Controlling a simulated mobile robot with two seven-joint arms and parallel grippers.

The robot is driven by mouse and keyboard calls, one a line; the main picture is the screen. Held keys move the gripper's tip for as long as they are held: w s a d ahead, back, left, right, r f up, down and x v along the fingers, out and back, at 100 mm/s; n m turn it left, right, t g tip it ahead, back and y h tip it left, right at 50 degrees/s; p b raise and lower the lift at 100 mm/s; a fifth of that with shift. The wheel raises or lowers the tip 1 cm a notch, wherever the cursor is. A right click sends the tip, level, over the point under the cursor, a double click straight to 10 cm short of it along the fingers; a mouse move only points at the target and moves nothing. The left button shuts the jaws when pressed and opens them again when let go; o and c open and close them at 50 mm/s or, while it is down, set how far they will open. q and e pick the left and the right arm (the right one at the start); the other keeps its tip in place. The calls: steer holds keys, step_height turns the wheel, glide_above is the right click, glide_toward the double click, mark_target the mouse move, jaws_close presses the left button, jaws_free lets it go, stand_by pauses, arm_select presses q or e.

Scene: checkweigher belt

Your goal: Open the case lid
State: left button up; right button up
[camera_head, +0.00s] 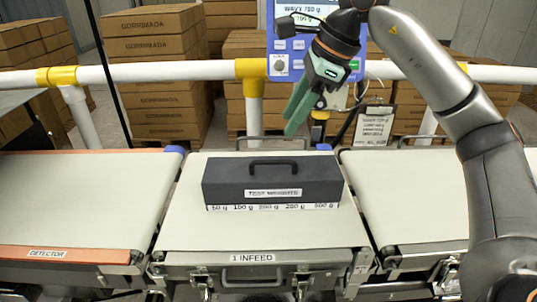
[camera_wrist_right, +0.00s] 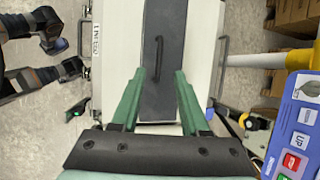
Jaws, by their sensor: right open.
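The case (camera_head: 270,181) is a dark grey box with a handle (camera_head: 273,164) on top and a "TEST WEIGHTS" label on its front. It sits shut on the middle belt (camera_head: 200,232). The case also shows in the right wrist view (camera_wrist_right: 164,98), between and beyond my fingers. My right gripper (camera_head: 295,122) is open and empty, above and behind the case, apart from it. Its two green fingers (camera_wrist_right: 160,74) show spread in the wrist view. Green and dark parts that look like my left gripper (camera_wrist_right: 74,90) show at the left of the wrist view; their jaw state is unclear.
The middle belt is labelled "1 INFEED" (camera_head: 252,258). A detector belt (camera_head: 78,203) is at left, another belt (camera_head: 408,190) at right. A white rail (camera_head: 170,72) with yellow joints, a blue control panel (camera_head: 285,60) and stacked cartons (camera_head: 155,90) stand behind. Belt surface around the case is clear.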

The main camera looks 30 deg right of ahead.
mark_target(265, 161)
steer(key=b+x, duration=0.1)
steer(key=x, duration=0.9)
steer(key=shift+w+a+f, duration=0.1)
steer(key=shift+f, duration=0.15)
jaws_close()
stand_by(0.9)
